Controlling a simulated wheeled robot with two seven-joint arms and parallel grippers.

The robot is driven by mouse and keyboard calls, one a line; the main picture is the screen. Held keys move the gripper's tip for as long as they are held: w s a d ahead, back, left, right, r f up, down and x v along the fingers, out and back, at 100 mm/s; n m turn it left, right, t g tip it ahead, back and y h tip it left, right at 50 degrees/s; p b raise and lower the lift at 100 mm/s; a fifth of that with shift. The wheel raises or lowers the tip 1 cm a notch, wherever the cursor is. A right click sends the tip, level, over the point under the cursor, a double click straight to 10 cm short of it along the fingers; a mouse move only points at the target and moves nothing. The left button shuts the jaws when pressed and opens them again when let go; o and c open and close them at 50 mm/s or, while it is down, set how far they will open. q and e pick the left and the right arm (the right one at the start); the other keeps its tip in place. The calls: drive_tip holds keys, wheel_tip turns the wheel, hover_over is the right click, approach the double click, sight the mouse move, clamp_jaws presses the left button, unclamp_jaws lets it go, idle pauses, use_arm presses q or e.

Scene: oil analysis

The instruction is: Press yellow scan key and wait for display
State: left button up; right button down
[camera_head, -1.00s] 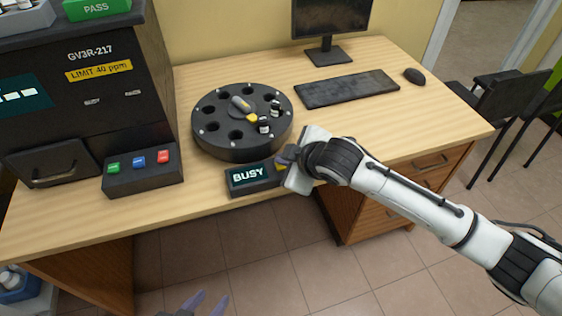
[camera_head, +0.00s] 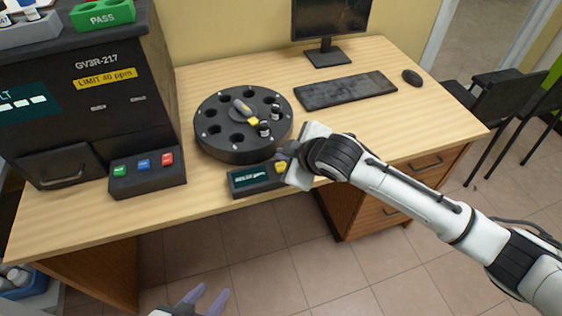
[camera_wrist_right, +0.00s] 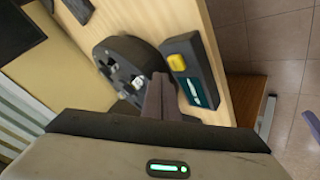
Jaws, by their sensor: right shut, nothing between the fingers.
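The small dark scan box stands near the desk's front edge. Its display (camera_head: 249,178) is lit with a small line of text ending in "ppm", too small to read fully. The yellow scan key (camera_head: 281,167) is at its right end and also shows in the right wrist view (camera_wrist_right: 178,62). My right gripper (camera_head: 284,155) is shut and empty; its fingertips are close by the key, and in the wrist view (camera_wrist_right: 160,82) they appear beside the box, apart from the key. My left gripper (camera_head: 205,298) is low in front of the desk, its two fingers apart and empty.
A black carousel (camera_head: 240,148) with vials and a yellow-tipped pointer stands behind the scan box. A panel with green, blue and red keys (camera_head: 147,178) is to the left, below a dark analyser (camera_head: 70,100). A keyboard (camera_head: 345,90), mouse and monitor are at the back right.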

wheel_tip(320, 180, up, 2)
drive_tip(key=shift+r+p, duration=0.1)
drive_tip(key=shift+p, duration=0.7)
drive_tip(key=shift+r+p, duration=0.45)
drive_tip(key=shift+r, duration=0.5)
drive_tip(key=shift+f, duration=0.1)
drive_tip(key=m+y, duration=0.2)
drive_tip(key=m, duration=0.4)
approach(276, 176)
drive_tip(key=s+a+f, duration=0.3)
drive_tip(key=f, duration=0.1)
drive_tip(key=s+d+f+m+h, duration=0.2)
drive_tip(key=s+d+f, duration=0.3)
drive_tip(key=s+d, duration=0.3)
drive_tip(key=s+d+f+m+h, duration=0.2)
drive_tip(key=s+d+f+m, duration=0.3)
drive_tip(key=s+d, duration=0.3)
drive_tip(key=shift+s+f+t, duration=0.3)
drive_tip(key=shift+s+f, duration=0.15)
drive_tip(key=shift+s, duration=0.25)
